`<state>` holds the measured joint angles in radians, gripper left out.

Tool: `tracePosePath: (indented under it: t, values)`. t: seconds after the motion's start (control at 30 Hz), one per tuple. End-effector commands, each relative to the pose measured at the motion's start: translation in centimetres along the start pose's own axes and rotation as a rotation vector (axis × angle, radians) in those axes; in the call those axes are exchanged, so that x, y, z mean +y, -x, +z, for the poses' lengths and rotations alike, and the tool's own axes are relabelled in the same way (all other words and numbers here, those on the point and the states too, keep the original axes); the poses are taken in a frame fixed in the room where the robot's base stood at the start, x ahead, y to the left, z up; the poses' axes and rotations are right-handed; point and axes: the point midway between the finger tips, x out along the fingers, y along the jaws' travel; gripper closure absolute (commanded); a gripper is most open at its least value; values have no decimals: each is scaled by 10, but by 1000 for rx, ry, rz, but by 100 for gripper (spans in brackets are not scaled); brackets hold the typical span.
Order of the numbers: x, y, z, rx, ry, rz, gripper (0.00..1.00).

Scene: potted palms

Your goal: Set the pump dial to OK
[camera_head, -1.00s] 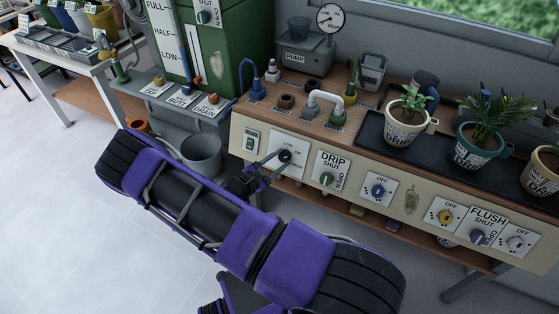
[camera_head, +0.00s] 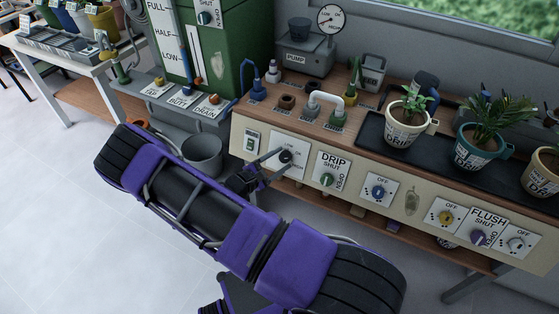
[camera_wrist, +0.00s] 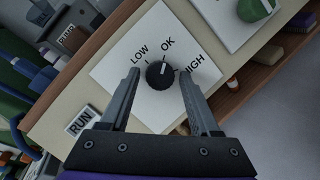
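The pump dial (camera_wrist: 160,75) is a round black knob with a white pointer mark on a white plate (camera_wrist: 118,73) lettered LOW, OK and HIGH. Its pointer faces up the wrist picture, roughly toward the OK label. My gripper (camera_wrist: 160,77) is open, with one finger on each side of the knob; a gap shows on both sides. In the head view the same dial (camera_head: 286,156) sits at the left of the bench's front panel, with my gripper (camera_head: 276,163) at it. The grey pump box (camera_head: 303,57) has a round gauge (camera_head: 331,18) above it; its needle is too small to read.
A RUN switch (camera_head: 250,142) is left of the dial plate, and the green DRIP knob (camera_head: 327,180) is to its right. More knobs line the panel. Potted palms (camera_head: 478,140) stand on the bench. A grey bucket (camera_head: 202,155) stands behind my arm. The floor at left is clear.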

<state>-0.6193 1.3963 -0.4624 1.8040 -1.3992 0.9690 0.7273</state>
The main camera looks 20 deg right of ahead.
Motion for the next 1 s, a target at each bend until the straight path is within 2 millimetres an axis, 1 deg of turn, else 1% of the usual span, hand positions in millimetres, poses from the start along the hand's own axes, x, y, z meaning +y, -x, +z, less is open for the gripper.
tracePosePath:
  t: [0.33,0.47,0.57,0.9,1.0]
  values:
    - [0,1,0,0,0,1,25]
    - [1,10,0,2,1,2,25]
    - [1,26,0,3,1,2,25]
    - [1,110,-1,5,0,3,25]
    - [1,132,0,4,0,2,25]
